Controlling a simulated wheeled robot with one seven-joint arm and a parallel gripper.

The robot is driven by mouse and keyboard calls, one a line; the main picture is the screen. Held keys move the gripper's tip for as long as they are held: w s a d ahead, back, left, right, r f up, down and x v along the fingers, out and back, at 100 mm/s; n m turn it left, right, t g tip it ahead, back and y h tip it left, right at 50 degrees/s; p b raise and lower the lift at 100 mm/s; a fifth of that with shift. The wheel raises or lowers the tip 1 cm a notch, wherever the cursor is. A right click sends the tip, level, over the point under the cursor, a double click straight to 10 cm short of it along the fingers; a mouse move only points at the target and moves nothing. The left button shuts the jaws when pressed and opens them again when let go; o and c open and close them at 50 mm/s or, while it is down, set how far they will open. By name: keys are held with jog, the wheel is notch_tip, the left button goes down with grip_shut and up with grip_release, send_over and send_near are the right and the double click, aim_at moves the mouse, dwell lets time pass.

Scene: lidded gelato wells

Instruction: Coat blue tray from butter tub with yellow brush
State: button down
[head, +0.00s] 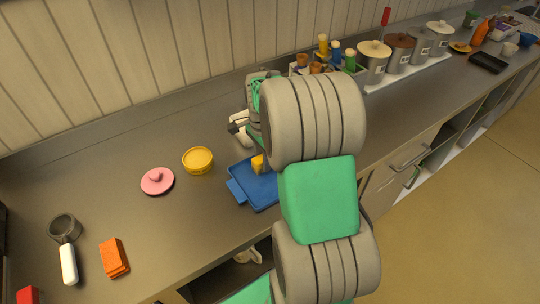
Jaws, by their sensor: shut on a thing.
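The blue tray (238,192) lies flat on the counter, partly hidden behind my arm. The yellow brush (257,164) shows only as a small yellow block low over or on the tray; I cannot tell whether it touches. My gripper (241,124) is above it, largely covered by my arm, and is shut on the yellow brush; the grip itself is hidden. The yellow butter tub (198,160) stands open to the left of the tray. A round pink lid (157,181) with a knob lies on the counter left of the tub.
A scoop with a white handle (68,264) and an orange block (114,257) lie at the front left. Several lidded canisters (397,54) and a rack of bottles (300,70) stand at the back right.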

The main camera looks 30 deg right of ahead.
aim_at(247, 177)
jog(key=shift+a+f, duration=0.15)
jog(key=shift+a, duration=2.15)
jog(key=shift+s, duration=0.1)
jog(key=shift+a, duration=0.8)
jog(key=shift+d, duration=0.15)
jog(key=shift+d+r, duration=0.15)
jog(key=shift+d, duration=0.95)
jog(key=shift+d+r, duration=0.1)
jog(key=shift+d, duration=1)
jog(key=shift+d+f, duration=0.1)
jog(key=shift+d, duration=2.15)
